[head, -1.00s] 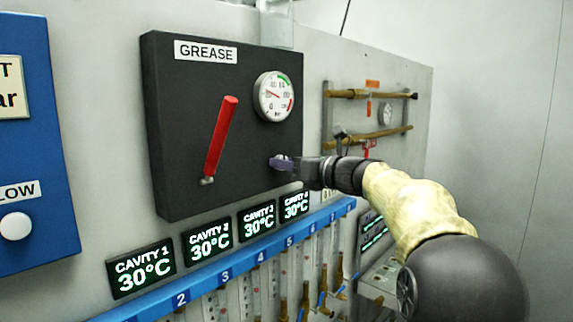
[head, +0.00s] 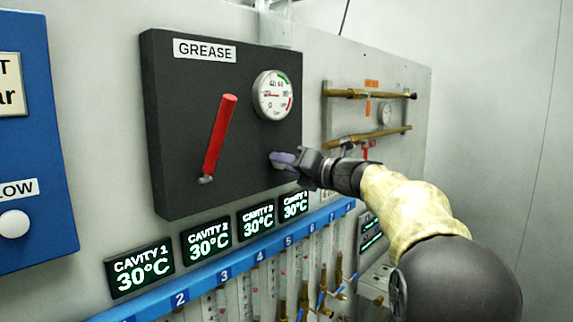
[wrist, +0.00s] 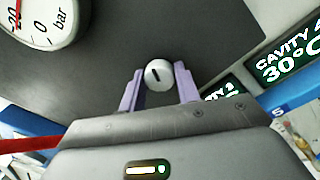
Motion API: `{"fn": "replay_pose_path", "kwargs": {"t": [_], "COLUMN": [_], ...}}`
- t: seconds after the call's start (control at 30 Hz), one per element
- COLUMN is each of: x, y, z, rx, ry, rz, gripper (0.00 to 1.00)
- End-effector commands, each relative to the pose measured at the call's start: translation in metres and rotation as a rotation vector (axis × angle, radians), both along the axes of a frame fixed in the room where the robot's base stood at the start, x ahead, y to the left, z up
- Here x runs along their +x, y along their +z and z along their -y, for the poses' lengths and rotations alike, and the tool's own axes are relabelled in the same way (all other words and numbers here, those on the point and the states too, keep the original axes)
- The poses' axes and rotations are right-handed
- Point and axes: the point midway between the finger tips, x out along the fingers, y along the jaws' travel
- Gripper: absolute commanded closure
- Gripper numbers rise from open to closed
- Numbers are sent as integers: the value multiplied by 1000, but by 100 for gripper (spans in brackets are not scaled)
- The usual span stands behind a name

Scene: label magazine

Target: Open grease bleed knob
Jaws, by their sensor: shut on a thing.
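The grease bleed knob (wrist: 158,75) is a small pale round knob with a dark slot, on the black GREASE panel (head: 180,110). It shows in the wrist view between the two purple fingers. My gripper (head: 279,159) is at the lower right of the panel and is shut on the knob, one finger on each side. In the head view the fingers and the gripper hide the knob. In the wrist view the slot stands nearly upright, slightly tilted.
A round pressure gauge (head: 272,95) sits above my gripper on the panel. A red lever (head: 219,135) is to the left. Cavity temperature displays (head: 208,241) and a blue numbered rail (head: 240,268) run below. Brass pipes (head: 370,94) are on the wall to the right.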

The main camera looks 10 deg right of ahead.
Motion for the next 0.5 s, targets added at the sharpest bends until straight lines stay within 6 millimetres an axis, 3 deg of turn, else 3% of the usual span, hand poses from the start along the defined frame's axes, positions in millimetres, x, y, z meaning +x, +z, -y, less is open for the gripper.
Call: {"fn": "replay_pose_path", "kwargs": {"t": [0.5], "x": [-1], "y": [3], "z": [-1], "rx": [400], "ry": [1], "rz": [-286], "gripper": [91]}}
